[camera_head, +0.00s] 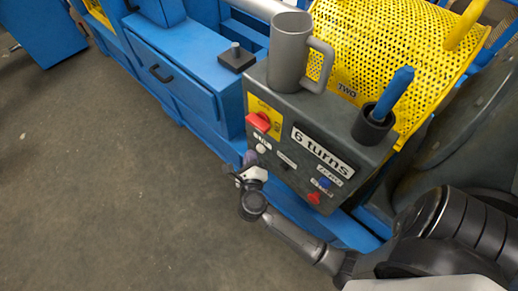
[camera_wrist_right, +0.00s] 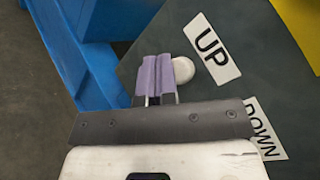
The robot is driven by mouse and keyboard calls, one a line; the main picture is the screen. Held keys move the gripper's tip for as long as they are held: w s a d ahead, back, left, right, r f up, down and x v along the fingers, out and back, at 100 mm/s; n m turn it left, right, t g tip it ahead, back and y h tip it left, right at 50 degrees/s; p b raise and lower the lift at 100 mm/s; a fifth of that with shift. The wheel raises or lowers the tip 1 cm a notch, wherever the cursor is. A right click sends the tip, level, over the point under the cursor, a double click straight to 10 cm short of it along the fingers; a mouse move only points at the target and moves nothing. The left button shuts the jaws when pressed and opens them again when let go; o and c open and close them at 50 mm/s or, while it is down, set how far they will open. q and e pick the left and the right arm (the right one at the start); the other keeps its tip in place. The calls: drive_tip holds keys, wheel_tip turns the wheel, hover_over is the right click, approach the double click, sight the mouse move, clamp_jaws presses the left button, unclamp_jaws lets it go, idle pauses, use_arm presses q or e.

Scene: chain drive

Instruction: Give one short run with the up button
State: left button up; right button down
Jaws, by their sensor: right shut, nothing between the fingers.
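The up button is a white round button (camera_wrist_right: 182,70) beside the "UP" label (camera_wrist_right: 211,50) on the dark grey control box. In the head view the white button (camera_head: 262,150) sits low on the left of the box front. My right gripper (camera_head: 250,157) is just left of it, arm reaching in from the lower right. In the right wrist view its purple fingers (camera_wrist_right: 157,66) are shut and empty, with their tips beside the button and partly overlapping its left edge. I cannot tell whether they touch it. My left gripper is not in view.
The control box (camera_head: 340,133) carries a red knob (camera_head: 259,121), a "6 turns" label (camera_head: 322,151) and a red button (camera_head: 313,197). On top stand a grey mug (camera_head: 290,50) and a blue-handled piece in a dark cup (camera_head: 373,124). A "DOWN" label (camera_wrist_right: 264,132) is close by.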

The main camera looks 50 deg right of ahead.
drive_tip(key=shift+a, duration=0.1)
drive_tip(key=shift+w+a, duration=0.15)
drive_tip(key=shift+a, duration=2.35)
